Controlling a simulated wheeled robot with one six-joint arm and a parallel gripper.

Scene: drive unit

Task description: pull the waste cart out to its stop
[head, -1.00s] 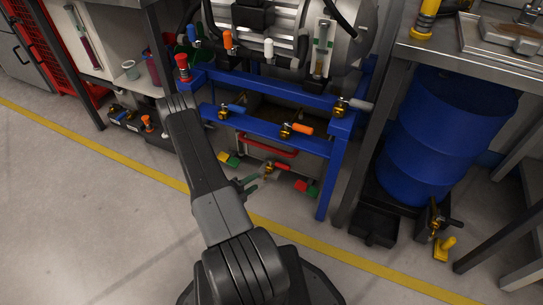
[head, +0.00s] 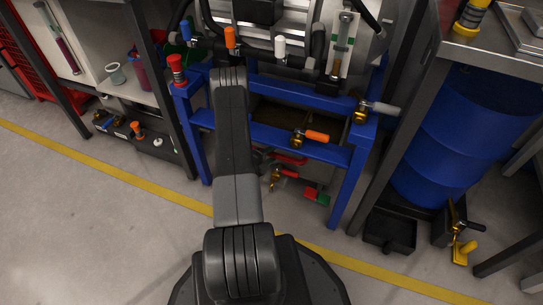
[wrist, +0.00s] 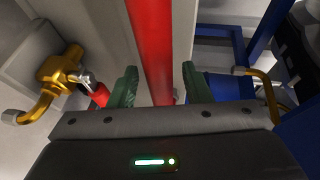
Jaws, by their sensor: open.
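The waste cart (head: 318,174) is a grey box low under the blue frame, largely hidden by my arm and the frame rails. Its red handle (head: 290,159) shows just right of my arm in the head view. In the wrist view the red handle (wrist: 151,45) is a bar running up the picture between the two green fingers of my gripper (wrist: 159,84). The gripper is open, with a gap on each side of the bar. I cannot tell how deep the bar sits between the fingers. In the head view my arm hides the gripper.
A brass valve (wrist: 62,72) with a red lever sits left of the handle in the wrist view. The blue frame (head: 347,190) stands around the cart. A blue drum (head: 450,135) and a black tray (head: 390,232) are at right. Floor this side of the yellow line is clear.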

